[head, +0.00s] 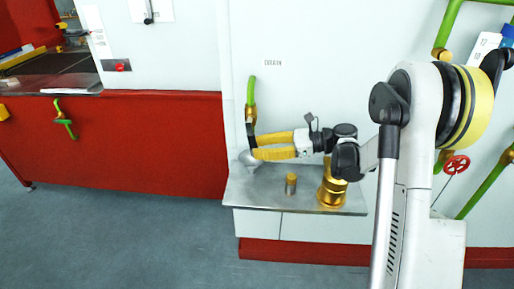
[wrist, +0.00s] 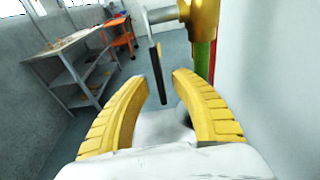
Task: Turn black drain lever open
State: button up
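The black drain lever (head: 250,132) hangs down from a brass valve (head: 251,113) on a green pipe (head: 252,90), under the DRAIN label (head: 273,63). In the wrist view the lever (wrist: 157,70) is a thin dark bar hanging from the brass valve (wrist: 203,18). My gripper (head: 252,146) reaches in from the right with its yellow fingers pointing left at the lever's lower part. In the wrist view my gripper (wrist: 161,78) is open, and the lever's lower end appears between the two fingers, with gaps on both sides. Whether it touches either finger is unclear.
A steel shelf (head: 256,193) below my gripper holds a large brass vessel (head: 331,192) and a small brass-topped cylinder (head: 291,184). A pale wall stands close behind. A red-fronted counter (head: 150,145) extends left. A red handwheel (head: 457,165) is at the right.

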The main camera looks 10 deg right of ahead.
jog(key=v, duration=1.1)
jog(key=shift+d, duration=0.25)
jog(key=shift+s, duration=0.1)
